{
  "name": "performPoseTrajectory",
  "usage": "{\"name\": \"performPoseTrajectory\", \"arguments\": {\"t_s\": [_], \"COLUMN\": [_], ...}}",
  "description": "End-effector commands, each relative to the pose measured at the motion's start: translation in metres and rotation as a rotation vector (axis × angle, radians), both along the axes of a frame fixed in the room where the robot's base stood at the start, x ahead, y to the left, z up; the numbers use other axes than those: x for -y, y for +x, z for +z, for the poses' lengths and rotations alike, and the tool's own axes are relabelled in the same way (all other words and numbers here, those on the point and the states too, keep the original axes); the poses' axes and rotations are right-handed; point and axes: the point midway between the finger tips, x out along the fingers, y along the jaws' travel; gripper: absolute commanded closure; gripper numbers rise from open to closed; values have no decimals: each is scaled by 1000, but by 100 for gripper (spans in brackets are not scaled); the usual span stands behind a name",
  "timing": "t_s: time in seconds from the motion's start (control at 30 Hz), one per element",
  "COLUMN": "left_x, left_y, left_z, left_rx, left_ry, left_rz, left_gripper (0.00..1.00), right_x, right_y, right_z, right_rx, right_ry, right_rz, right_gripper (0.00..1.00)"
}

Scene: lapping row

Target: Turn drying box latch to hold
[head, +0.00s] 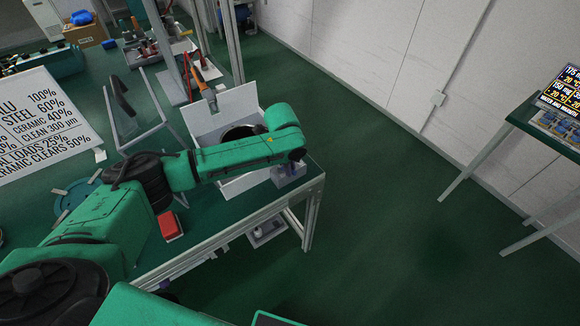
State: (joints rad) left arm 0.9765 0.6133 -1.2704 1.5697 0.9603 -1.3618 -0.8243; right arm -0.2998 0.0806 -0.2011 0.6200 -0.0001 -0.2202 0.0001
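A white box (244,184), which looks like the drying box, stands at the near right corner of the green bench. Its lid (225,108) is raised at the back, and a dark round thing (238,132) shows inside. My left arm reaches across the front of the box and covers much of it. My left gripper (289,173) points down at the box's right end, by the bench corner. Its fingers are small and partly hidden, so I cannot tell whether they are open or touching anything. I cannot make out the latch. My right gripper is out of view.
A red block (171,226) lies near the bench's front edge. A clear-sided stand (136,112), a printed sign (40,120) and an orange-handled tool (197,79) are farther back. Metal posts rise behind the box. Green floor (400,230) is open to the right, before another table (530,115).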

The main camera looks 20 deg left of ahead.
Motion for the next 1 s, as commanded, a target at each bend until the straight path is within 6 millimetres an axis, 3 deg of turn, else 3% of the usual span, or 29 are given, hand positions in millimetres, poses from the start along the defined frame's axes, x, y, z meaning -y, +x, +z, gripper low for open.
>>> {"name": "performPoseTrajectory", "arguments": {"t_s": [0.47,1.0], "left_x": [1,2], "left_y": [2,18], "left_z": [2,2], "left_rx": [-2,-4], "left_ry": [-1,-1], "left_rz": [69,503], "left_gripper": [100,100], "right_x": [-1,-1], "right_y": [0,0], "right_z": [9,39], "right_rx": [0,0], "right_ry": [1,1], "right_rz": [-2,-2], "right_gripper": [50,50]}}
